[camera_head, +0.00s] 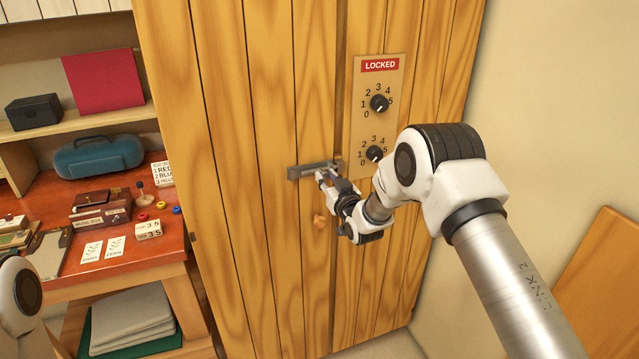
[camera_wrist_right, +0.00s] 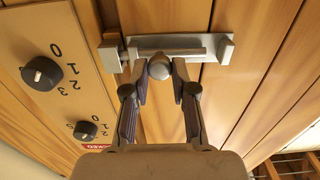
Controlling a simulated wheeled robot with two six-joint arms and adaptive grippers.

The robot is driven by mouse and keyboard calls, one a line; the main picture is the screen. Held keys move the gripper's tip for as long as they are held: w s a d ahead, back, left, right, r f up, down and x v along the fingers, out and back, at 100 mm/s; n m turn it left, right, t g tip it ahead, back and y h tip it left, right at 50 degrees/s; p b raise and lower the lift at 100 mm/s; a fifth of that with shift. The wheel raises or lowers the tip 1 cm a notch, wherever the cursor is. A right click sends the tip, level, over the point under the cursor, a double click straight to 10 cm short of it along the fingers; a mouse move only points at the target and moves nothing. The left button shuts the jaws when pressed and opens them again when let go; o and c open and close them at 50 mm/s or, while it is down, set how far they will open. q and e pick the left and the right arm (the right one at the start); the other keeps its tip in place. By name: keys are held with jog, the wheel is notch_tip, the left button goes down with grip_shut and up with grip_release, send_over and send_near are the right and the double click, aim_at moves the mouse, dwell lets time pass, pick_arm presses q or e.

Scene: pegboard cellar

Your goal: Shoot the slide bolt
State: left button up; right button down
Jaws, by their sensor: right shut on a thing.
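The grey metal slide bolt (camera_head: 308,170) is mounted level across the wooden door of a tall cabinet. It also shows in the right wrist view (camera_wrist_right: 185,47), with a small keeper block (camera_wrist_right: 110,54) beside its end. The bolt's round knob (camera_wrist_right: 159,67) sits between the fingertips of my right gripper (camera_head: 326,178). My right gripper is shut on this knob, with dark finger pads on both sides. I cannot tell whether the bar's end is inside the keeper. My left gripper is out of view; only part of my left arm shows at the lower left.
A panel with a red LOCKED sign (camera_head: 380,65) and two black dials, upper (camera_head: 379,103) and lower (camera_head: 375,154), stands close to my right wrist. A red-topped desk (camera_head: 165,245) with small objects stands left.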

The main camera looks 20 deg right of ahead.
jog(key=c, duration=1.3)
grip_release()
jog(key=shift+d+r, duration=0.1)
jog(key=shift+r, duration=0.05)
jog(key=o, duration=0.4)
jog(key=shift+d, duration=0.1)
jog(key=shift+c, duration=0.2)
jog(key=shift+d, duration=0.1)
jog(key=shift+s, duration=0.2)
jog(key=s, duration=1.1)
jog(key=shift+s+d, duration=0.2)
jog(key=shift+s, duration=0.1)
jog(key=shift+f, duration=0.25)
